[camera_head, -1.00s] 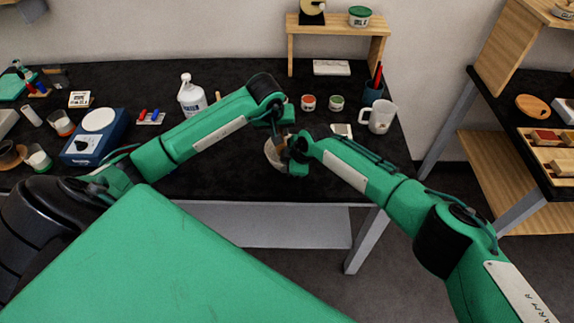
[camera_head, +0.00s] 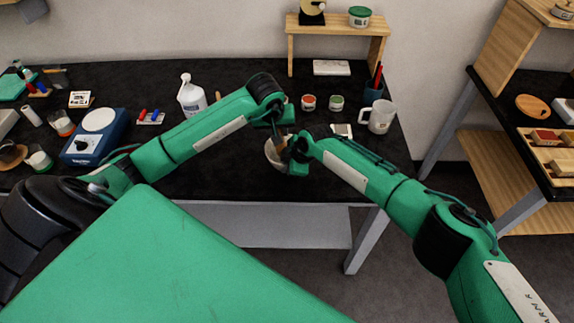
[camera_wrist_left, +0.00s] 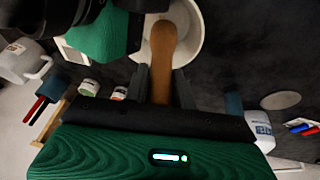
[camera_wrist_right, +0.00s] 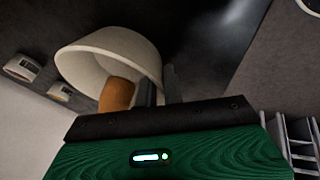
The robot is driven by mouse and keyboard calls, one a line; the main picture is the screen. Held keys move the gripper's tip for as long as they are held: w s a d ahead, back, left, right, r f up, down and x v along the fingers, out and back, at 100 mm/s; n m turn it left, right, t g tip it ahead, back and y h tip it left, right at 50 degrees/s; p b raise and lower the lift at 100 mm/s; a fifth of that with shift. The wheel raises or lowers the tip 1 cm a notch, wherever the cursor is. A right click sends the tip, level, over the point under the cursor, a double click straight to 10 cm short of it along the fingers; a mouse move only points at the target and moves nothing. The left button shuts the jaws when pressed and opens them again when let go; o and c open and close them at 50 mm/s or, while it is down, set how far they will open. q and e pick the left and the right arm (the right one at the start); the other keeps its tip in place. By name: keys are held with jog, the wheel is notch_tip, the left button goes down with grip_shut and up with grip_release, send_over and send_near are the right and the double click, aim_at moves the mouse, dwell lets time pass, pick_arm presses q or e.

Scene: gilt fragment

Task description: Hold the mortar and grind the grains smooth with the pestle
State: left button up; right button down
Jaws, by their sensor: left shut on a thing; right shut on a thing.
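The white mortar (camera_head: 271,157) is a bowl near the front edge of the black table. It also shows in the left wrist view (camera_wrist_left: 197,22) and right wrist view (camera_wrist_right: 82,62). My right gripper (camera_wrist_right: 159,86) is shut on its rim, with one finger on each side of the wall. The brown pestle (camera_wrist_left: 162,45) stands with its rounded end inside the bowl, and it shows in the right wrist view (camera_wrist_right: 116,95). My left gripper (camera_wrist_left: 161,88) is shut on its handle. The grains are not visible; the mortar's floor is mostly hidden.
A white spray bottle (camera_head: 191,98) stands behind my left arm. Two small jars (camera_head: 308,102), a pen cup (camera_head: 372,92) and a white mug (camera_head: 381,117) stand to the right. A blue device (camera_head: 95,138) sits at left. A wooden shelf (camera_head: 338,26) is at the back.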

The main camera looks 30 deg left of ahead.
pick_arm(q)
jog(key=shift+f, duration=1)
dwell(0.8)
jog(key=shift+s+d, duration=0.1)
jog(key=shift+s, duration=0.05)
jog(key=shift+s+d, duration=0.2)
jog(key=shift+s, duration=0.15)
jog(key=shift+w+a+f, duration=0.1)
jog(key=shift+w+a, duration=0.1)
jog(key=shift+w, duration=0.8)
jog(key=shift+s+a, duration=0.1)
jog(key=shift+s, duration=0.05)
jog(key=shift+s+a, duration=0.5)
jog(key=shift+s, duration=0.2)
jog(key=shift+w+d, duration=0.2)
jog(key=shift+d, duration=0.85)
